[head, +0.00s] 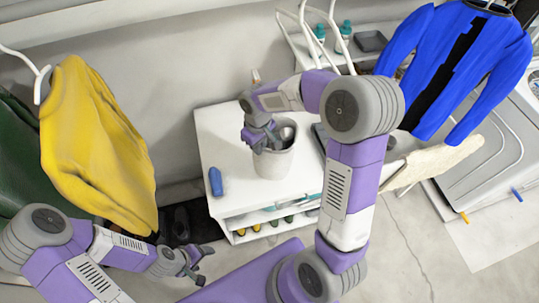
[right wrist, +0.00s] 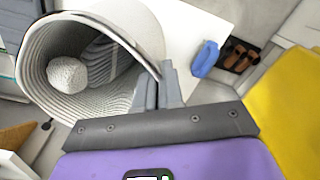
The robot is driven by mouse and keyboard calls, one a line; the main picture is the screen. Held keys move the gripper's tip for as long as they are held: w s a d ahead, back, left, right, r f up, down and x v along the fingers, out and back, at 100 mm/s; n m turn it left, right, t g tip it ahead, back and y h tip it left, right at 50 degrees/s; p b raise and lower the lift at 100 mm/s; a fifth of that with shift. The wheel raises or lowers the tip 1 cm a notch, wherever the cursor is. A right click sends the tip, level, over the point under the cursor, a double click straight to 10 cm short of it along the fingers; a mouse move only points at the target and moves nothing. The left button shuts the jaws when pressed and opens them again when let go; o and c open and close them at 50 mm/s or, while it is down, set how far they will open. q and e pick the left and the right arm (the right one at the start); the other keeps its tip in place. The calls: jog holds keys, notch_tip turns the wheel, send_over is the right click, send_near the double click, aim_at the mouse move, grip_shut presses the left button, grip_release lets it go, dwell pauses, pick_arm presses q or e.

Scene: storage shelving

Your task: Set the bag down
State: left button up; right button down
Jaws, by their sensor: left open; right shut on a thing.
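The bag is a pale, round, open-topped woven container (head: 273,163). It appears upright at the white cabinet's top (head: 222,130), but I cannot tell whether its base touches the surface. In the right wrist view the bag (right wrist: 120,115) fills the upper left, its mouth facing me, with a white ball (right wrist: 67,75) and a grey ribbed item (right wrist: 108,62) inside. My right gripper (head: 262,142) is shut on the bag's rim; its fingers also show in the right wrist view (right wrist: 160,88). My left gripper (head: 194,268) is open and empty, low in front of the cabinet.
A yellow garment (head: 95,145) hangs at left, a blue one (head: 455,60) at right. Shoes (head: 181,222) sit on the floor left of the cabinet. The cabinet top's left part is mostly clear.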

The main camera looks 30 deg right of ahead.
jog(key=w+d+f+n+p, duration=0.1)
jog(key=w+d+p, duration=0.1)
jog(key=w+p, duration=0.3)
notch_tip(320, 180, down, 10)
jog(key=shift+s+r+p, duration=0.1)
jog(key=shift+s+p, duration=0.05)
jog(key=shift+p, duration=0.25)
pick_arm(q)
notch_tip(320, 180, up, 7)
jog(key=shift+w, duration=0.1)
pick_arm(e)
jog(key=shift+f, duration=0.2)
jog(key=c, duration=1.3)
grip_release()
jog(key=shift+r, duration=0.1)
